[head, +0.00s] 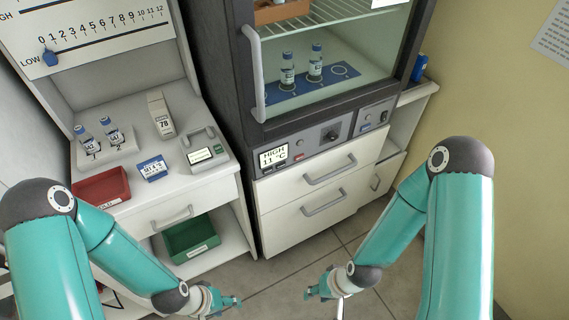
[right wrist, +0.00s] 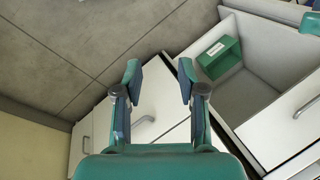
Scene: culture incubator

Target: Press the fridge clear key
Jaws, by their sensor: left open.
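The fridge (head: 225,60) is a dark cabinet with a glass door. Its control strip has a display (head: 273,156) reading HIGH 11 °C. A small reddish key (head: 299,157) sits just right of the display; its label is too small to read, so I cannot tell whether it is the clear key. A black knob (head: 332,135) is further right. My left gripper (head: 236,301) is open and empty, low in front of the fridge. My right gripper (head: 308,291) is also low in front, apart from the panel; in the right wrist view (right wrist: 158,82) its fingers are spread with nothing between them.
Two vials (head: 287,70) stand on a blue mat behind the glass. White drawers (head: 322,170) with handles lie below the panel. The left bench holds a red tray (head: 101,188), a blue-labelled box (head: 152,168) and a printer-like device (head: 203,150). Floor (head: 290,275) between the arms is clear.

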